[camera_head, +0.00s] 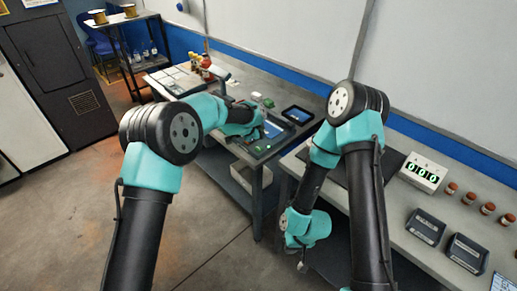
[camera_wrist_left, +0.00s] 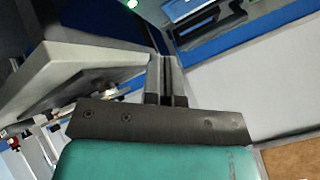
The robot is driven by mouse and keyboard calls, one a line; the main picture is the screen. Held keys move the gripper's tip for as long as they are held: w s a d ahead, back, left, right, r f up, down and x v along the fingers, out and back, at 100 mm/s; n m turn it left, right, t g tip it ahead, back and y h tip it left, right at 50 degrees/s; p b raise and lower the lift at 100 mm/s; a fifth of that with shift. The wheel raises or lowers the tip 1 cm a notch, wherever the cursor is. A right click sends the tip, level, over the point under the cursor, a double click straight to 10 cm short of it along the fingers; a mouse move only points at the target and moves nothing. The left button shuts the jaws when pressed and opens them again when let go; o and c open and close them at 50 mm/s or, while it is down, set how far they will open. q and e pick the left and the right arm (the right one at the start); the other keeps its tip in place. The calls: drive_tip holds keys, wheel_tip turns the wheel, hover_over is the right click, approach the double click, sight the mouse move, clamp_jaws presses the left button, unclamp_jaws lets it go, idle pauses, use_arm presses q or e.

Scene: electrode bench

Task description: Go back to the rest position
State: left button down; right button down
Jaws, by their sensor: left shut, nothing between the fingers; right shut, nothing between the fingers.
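My left arm reaches from the left toward the back bench, with its wrist over the bench's front part. My left gripper (camera_wrist_left: 166,65) shows in the left wrist view, its two fingers together with nothing between them. In the head view its fingertips are hard to make out behind the wrist. My right arm folds downward in front of the right bench. My right gripper (camera_head: 302,265) hangs low by the front of that bench, pointing down, small in the picture, shut and empty.
The back bench (camera_head: 225,92) carries bottles (camera_head: 206,66), a tablet (camera_head: 297,115) and a device by my left wrist. The right bench (camera_head: 400,205) carries a digital display (camera_head: 424,172), two black scales (camera_head: 426,226) and several brown jars (camera_head: 469,198). Open floor (camera_head: 210,235) lies between my arms.

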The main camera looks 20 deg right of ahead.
idle(0.3)
use_arm(q)
drive_tip(key=s+a+f+n+g+y, duration=0.1)
drive_tip(key=s+a+f+n, duration=0.3)
drive_tip(key=a+f, duration=0.4)
drive_tip(key=s+a+f+n+y, duration=0.1)
drive_tip(key=s+a+f+n, duration=0.35)
drive_tip(key=a, duration=0.65)
drive_tip(key=s+a+f+n+g+y, duration=0.1)
drive_tip(key=s+a+f+n, duration=0.25)
drive_tip(key=a+f, duration=0.45)
drive_tip(key=s+a+f+n, duration=0.1)
drive_tip(key=s+a+n, duration=0.2)
drive_tip(key=s+a, duration=0.2)
drive_tip(key=s+a+f+n+g, duration=0.1)
drive_tip(key=s+a+n, duration=0.2)
drive_tip(key=s, duration=0.9)
drive_tip(key=s+a+f+n+g, duration=0.1)
drive_tip(key=s+a+n, duration=0.3)
drive_tip(key=s+a, duration=0.4)
drive_tip(key=shift+s+a+f+y, duration=0.25)
drive_tip(key=shift+s+a+y, duration=0.15)
drive_tip(key=shift+s, duration=0.1)
idle(2.0)
